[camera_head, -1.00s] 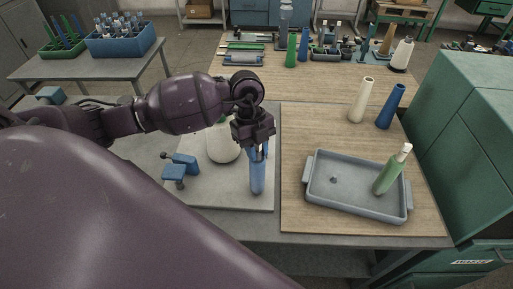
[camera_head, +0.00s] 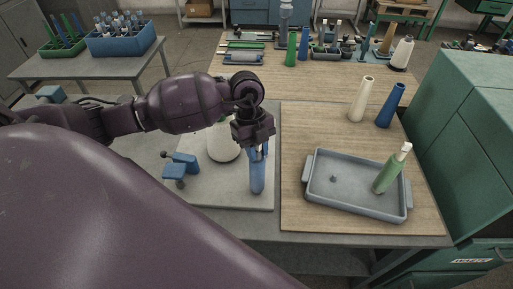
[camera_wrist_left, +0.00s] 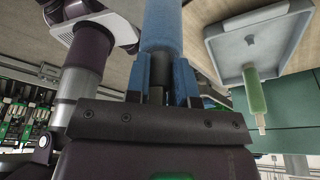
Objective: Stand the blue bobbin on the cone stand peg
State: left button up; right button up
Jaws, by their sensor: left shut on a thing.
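My left gripper (camera_head: 257,143) points down and is shut on the upper end of the blue bobbin (camera_head: 257,178). The bobbin hangs about upright over the pale grey board (camera_head: 225,198), close to its right edge. I cannot tell whether its lower end touches the board. In the left wrist view the bobbin (camera_wrist_left: 162,25) extends away from the fingers (camera_wrist_left: 165,80), with a dark core between them. I cannot make out the cone stand peg; the bobbin or arm may hide it. My right gripper is not in view.
A blue clamp-like fixture (camera_head: 180,168) is at left. A grey tray (camera_head: 318,202) with a green bobbin (camera_head: 388,172) is at right. Cream (camera_head: 361,100) and dark blue (camera_head: 391,106) cones stand behind it.

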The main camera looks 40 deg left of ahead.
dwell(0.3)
pick_arm(q)
jog(key=o, duration=1.5)
jog(key=shift+o, duration=0.2)
